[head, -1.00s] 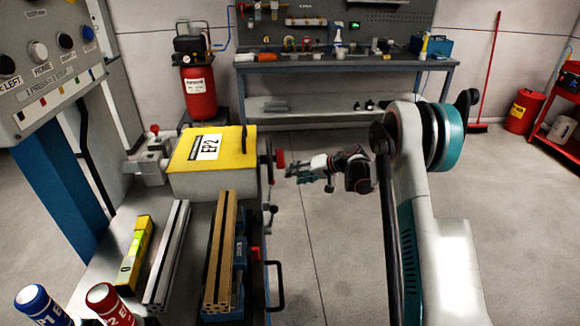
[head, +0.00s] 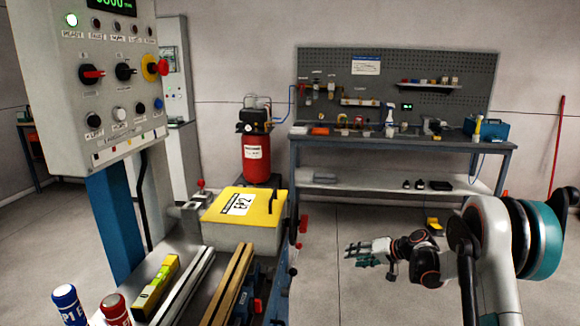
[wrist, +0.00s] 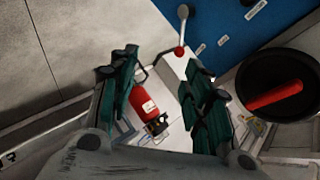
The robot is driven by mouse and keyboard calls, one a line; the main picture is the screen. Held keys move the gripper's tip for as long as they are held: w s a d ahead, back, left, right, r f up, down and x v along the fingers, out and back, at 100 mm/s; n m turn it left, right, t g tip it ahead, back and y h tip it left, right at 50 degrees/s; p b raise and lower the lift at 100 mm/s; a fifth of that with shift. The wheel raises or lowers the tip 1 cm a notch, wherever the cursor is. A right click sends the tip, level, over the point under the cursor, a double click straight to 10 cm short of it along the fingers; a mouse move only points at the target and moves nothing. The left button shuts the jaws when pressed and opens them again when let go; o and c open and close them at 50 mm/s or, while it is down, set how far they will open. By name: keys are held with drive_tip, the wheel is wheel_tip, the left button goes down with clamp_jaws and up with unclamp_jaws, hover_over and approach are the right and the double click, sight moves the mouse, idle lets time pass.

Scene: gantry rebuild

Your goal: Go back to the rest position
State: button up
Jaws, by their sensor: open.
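My gripper (head: 366,252) is at the right of centre in the head view, held in the air over open floor and pointing left toward the bench machine. In the wrist view its two dark green fingers (wrist: 160,100) stand well apart with nothing between them. Beyond the gap, a red cylinder with a white label (wrist: 143,103) shows in the background. My arm rises at the right of the head view.
A control panel (head: 100,75) hangs at upper left. A workbench (head: 400,142) and red compressor tank (head: 257,160) stand behind.

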drive_tip(key=s+a+r+h, duration=0.2)
drive_tip(key=s+r, duration=0.8)
drive_tip(key=s+a+r+h, duration=0.2)
drive_tip(key=s+a+r, duration=0.1)
drive_tip(key=s+r, duration=0.7)
drive_tip(key=s+d+n+h, duration=0.1)
drive_tip(key=s+h, duration=0.3)
drive_tip(key=s, duration=2.4)
drive_tip(key=shift+s+d+f+n+h, duration=0.15)
drive_tip(key=shift+d+f+n+h, duration=0.1)
drive_tip(key=shift+d+n+h, duration=0.05)
drive_tip(key=shift+c, duration=0.5)
